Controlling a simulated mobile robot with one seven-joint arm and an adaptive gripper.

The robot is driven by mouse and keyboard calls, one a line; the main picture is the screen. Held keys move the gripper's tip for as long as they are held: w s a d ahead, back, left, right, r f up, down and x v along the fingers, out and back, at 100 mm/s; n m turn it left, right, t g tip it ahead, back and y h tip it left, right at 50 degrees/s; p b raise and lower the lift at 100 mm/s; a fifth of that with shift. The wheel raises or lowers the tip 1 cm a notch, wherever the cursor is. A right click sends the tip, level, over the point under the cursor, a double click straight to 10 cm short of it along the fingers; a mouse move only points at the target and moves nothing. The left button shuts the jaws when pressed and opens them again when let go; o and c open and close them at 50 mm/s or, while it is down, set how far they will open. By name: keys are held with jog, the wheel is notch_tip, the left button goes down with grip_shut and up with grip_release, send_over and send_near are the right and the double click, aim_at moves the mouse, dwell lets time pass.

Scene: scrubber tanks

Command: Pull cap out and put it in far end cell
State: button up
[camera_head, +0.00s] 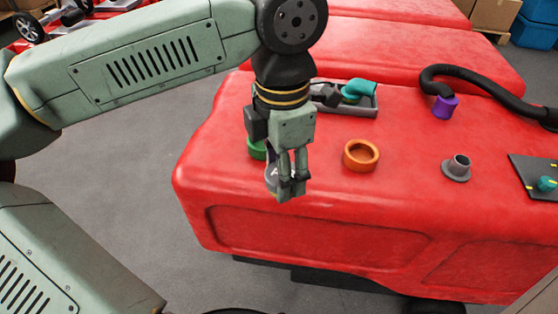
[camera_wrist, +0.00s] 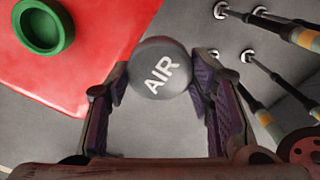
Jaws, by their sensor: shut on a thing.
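A round grey cap (camera_wrist: 161,68) with white letters "AIR" is between the two fingers of my gripper (camera_wrist: 163,85) in the wrist view, held at its sides. In the head view the cap (camera_head: 271,180) shows partly behind the fingers of my gripper (camera_head: 289,190), near the left front edge of the red tank (camera_head: 330,207). A green ring (camera_head: 257,149) is just behind it, partly hidden by my gripper. In the wrist view the green ring (camera_wrist: 43,25) lies apart from the cap. A grey tray (camera_head: 371,109) lies farther back; its cells are partly hidden.
A teal elbow (camera_head: 358,89) and a dark fitting (camera_head: 326,95) are in the tray. An orange ring (camera_head: 361,155), a grey flanged fitting (camera_head: 457,168) and a black hose (camera_head: 485,77) with a purple end (camera_head: 445,106) are to the right.

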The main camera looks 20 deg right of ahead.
jog(key=shift+r+p, duration=0.6)
jog(key=shift+r, duration=0.4)
dwell(0.6)
jog(key=shift+r+p, duration=1.7)
jog(key=shift+r, duration=0.7)
